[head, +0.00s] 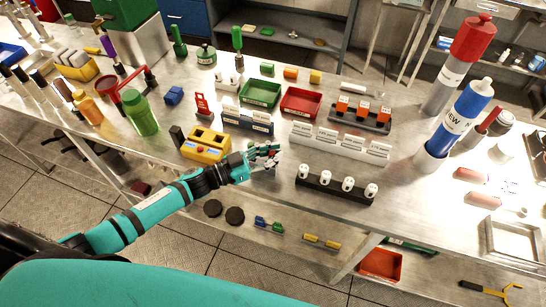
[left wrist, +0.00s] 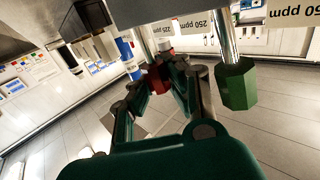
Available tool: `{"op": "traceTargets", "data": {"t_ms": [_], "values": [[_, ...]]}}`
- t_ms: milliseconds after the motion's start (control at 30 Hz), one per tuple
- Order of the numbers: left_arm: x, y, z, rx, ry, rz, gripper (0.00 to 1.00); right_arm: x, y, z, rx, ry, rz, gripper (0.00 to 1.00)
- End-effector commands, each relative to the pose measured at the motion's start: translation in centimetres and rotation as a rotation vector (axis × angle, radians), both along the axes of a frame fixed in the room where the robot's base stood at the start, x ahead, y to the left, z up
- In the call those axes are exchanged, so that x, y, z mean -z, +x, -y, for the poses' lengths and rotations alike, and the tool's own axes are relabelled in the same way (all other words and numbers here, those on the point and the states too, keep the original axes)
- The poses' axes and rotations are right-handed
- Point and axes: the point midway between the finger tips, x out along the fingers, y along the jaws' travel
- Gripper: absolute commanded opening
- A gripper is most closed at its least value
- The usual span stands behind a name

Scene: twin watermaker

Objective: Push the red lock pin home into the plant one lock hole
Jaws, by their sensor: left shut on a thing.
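My left gripper (head: 264,157) reaches in from the left, beside the yellow block (head: 207,145) and in front of the labelled blocks. In the left wrist view its fingers (left wrist: 160,82) close around a small red piece (left wrist: 158,77), which appears to be the red lock pin. A bright metal rod (left wrist: 146,42) shows right behind the red piece; I cannot tell whether they are joined. The pin is hard to make out in the head view. The lock hole is not visible, so I cannot tell how deep the pin sits. My right gripper is not in view.
A green hexagonal knob (left wrist: 237,88) on a metal rod stands right of the fingers. A dark rack with white cylinders (head: 335,188) is right of the gripper. White labelled blocks (head: 340,145), a green tray (head: 260,94) and a red tray (head: 301,102) stand behind.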

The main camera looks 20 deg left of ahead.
Motion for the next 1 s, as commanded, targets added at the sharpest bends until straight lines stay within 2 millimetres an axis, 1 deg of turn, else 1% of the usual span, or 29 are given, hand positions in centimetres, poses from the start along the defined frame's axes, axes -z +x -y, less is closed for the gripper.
{"op": "traceTargets", "data": {"t_ms": [767,867,1000], "values": [[0.3,-0.2,0.0,0.001,0.002,-0.005,0.00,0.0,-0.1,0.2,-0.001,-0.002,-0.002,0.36],[0.1,-0.2,0.0,0.001,0.003,-0.006,0.00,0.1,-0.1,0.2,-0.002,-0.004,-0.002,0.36],[-1.0,-0.2,0.0,0.003,0.004,-0.002,0.00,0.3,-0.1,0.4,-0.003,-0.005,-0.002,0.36]]}}
